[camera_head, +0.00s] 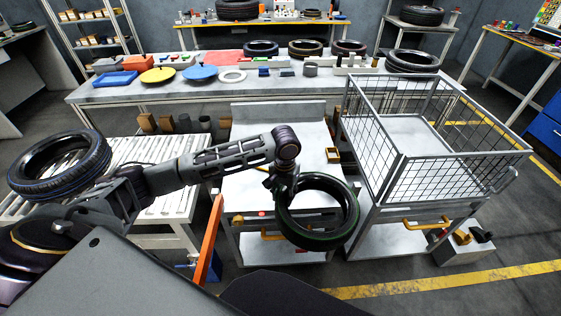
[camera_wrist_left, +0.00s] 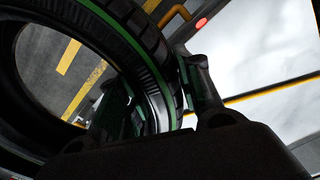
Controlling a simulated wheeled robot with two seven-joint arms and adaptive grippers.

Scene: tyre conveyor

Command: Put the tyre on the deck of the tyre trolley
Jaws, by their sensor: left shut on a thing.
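A black tyre with green stripes (camera_head: 322,243) hangs tilted in my left gripper (camera_head: 283,188). In the left wrist view, the two fingers (camera_wrist_left: 158,98) are shut on the tyre's tread and sidewall (camera_wrist_left: 148,62). The tyre is in front of the near edge of a white flat-decked trolley (camera_head: 270,185); the head view does not clearly show whether they touch. To its right is a mesh-sided trolley (camera_head: 405,170) with an empty deck. I cannot tell which of these is the tyre trolley. My right gripper is not in view.
Another tyre (camera_head: 60,170) lies on a roller conveyor (camera_head: 160,165) at left. A long table (camera_head: 120,93) behind carries several tyres, discs and small parts. An orange bar (camera_head: 209,240) stands left of the flat-decked trolley. Its visible deck is mostly clear.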

